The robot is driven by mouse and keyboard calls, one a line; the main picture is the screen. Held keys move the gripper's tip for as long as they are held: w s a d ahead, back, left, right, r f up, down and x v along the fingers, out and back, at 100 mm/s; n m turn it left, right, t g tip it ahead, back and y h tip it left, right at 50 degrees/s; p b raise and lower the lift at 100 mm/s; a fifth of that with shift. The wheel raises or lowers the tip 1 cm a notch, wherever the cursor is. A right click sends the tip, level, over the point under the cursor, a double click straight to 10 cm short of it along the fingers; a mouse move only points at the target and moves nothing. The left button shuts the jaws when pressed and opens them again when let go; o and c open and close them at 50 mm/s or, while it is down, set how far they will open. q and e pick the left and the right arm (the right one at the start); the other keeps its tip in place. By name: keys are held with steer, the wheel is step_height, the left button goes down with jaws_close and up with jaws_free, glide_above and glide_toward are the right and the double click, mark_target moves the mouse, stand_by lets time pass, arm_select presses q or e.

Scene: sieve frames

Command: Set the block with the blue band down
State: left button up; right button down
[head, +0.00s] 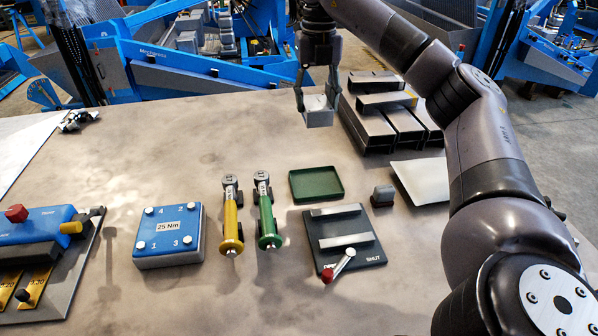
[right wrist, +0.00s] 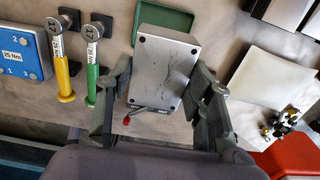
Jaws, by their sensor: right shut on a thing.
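My right gripper (head: 318,95) is shut on a light grey metal block (head: 319,118) and holds it above the far part of the table. In the right wrist view the block (right wrist: 162,68) sits between the two fingers of the gripper (right wrist: 163,90). Its face towards the camera is plain grey with dark corner holes and thin crack-like lines. No blue band shows on the visible faces, and the finger-covered sides are hidden. My left gripper is not in view.
A green tray (head: 316,184) and a dark fixture (head: 325,256) with a red-knobbed lever lie nearer. Metal channels (head: 405,127) stand right.

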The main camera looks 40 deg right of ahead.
steer(key=shift+s+d+f+b, duration=0.15)
steer(key=shift+f+b, duration=0.2)
steer(key=shift+f, duration=0.3)
steer(key=shift+s+a+f+b, duration=0.15)
steer(key=shift+f+b, duration=0.2)
steer(key=shift+f, duration=0.25)
steer(key=f, duration=0.8)
steer(key=f+b, duration=0.1)
steer(key=f, duration=0.3)
steer(key=shift+s+d, duration=0.15)
steer(key=shift+s, duration=0.1)
steer(key=shift+f, duration=0.2)
step_height(320, 180, down, 3)
steer(key=shift+f, duration=0.6)
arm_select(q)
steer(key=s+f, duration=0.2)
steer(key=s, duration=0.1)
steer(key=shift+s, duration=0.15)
arm_select(e)
steer(key=shift+f, duration=0.1)
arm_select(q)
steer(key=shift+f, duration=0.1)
